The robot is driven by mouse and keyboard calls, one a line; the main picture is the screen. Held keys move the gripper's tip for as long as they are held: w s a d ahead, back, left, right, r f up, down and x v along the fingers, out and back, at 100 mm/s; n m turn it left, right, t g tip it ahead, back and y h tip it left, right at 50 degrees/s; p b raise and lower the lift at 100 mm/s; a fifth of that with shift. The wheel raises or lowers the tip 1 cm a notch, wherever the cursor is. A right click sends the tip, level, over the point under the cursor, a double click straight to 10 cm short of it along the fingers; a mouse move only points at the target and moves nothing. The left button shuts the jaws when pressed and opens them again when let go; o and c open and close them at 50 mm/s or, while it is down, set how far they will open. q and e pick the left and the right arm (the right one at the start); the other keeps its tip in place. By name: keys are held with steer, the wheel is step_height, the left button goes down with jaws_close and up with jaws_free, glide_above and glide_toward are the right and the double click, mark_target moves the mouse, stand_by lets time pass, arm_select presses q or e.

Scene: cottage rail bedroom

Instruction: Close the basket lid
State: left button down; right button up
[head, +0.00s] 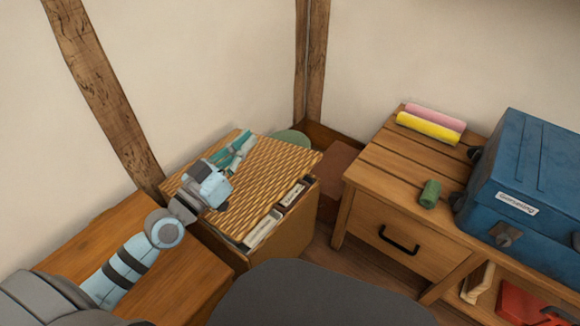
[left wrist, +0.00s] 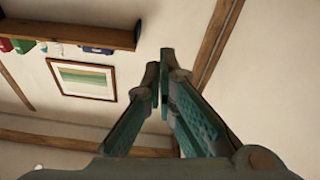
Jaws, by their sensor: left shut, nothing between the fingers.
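The woven lid (head: 265,185) lies over a tan basket (head: 288,226) left of centre in the head view. A gap shows between the lid's front edge and the basket, with pale labelled items (head: 262,232) visible in it. My left gripper (head: 246,137) is over the far left part of the lid, its teal fingers together and empty. I cannot tell whether it touches the lid. The closed fingers also show in the left wrist view (left wrist: 167,60). The basket's back is hidden by the lid. My right gripper is not in view.
A wooden surface (head: 185,282) stands left of the basket. A slatted wooden table (head: 385,165) with a drawer stands to the right, holding yellow (head: 428,127) and pink rolls, a green cylinder (head: 431,193) and a blue case (head: 525,175). A dark grey shape fills the bottom centre.

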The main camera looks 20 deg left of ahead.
arm_select(q)
steer(key=w+d+r+g+p, duration=0.1)
steer(key=w+r+g+p, duration=0.15)
steer(key=w+r, duration=0.35)
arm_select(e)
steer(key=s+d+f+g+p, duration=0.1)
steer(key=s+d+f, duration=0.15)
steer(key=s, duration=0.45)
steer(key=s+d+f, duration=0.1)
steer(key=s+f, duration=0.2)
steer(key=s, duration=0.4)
arm_select(q)
steer(key=g+b, duration=0.7)
steer(key=g, duration=0.2)
glide_above(298, 182)
steer(key=s+d, duration=0.1)
steer(key=s, duration=0.2)
step_height(298, 182, down, 24)
steer(key=r, duration=0.1)
steer(key=shift+s+d+f, duration=0.15)
steer(key=shift+s+f, duration=0.15)
steer(key=shift+f, duration=0.25)
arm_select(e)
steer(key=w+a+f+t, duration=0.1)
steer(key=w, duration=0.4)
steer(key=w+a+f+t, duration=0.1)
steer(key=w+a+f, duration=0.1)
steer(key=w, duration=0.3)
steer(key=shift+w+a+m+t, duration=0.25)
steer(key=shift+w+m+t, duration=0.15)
